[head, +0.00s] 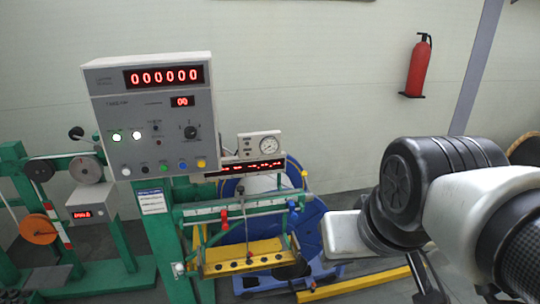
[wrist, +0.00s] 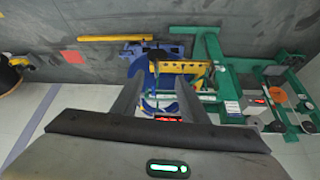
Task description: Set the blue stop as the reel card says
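A small blue piece, which looks like the blue stop (head: 291,204), sits toward the right end of the rail (head: 240,208) in the head view. A red piece (head: 223,215) sits on the same rail further left. A white card with a blue heading (head: 152,201) is on the green post below the control box. Its print is too small to read, and I cannot tell whether it is the reel card. My gripper (wrist: 158,88) shows in the wrist view with its two fingers apart and nothing between them. It is away from the rail.
The control box (head: 150,110) carries red digits, knobs and coloured buttons. A yellow tray (head: 245,258) hangs below the rail, before a large blue reel (head: 310,222). A yellow floor bar (head: 355,286) lies right of it. A fire extinguisher (head: 418,68) hangs on the wall.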

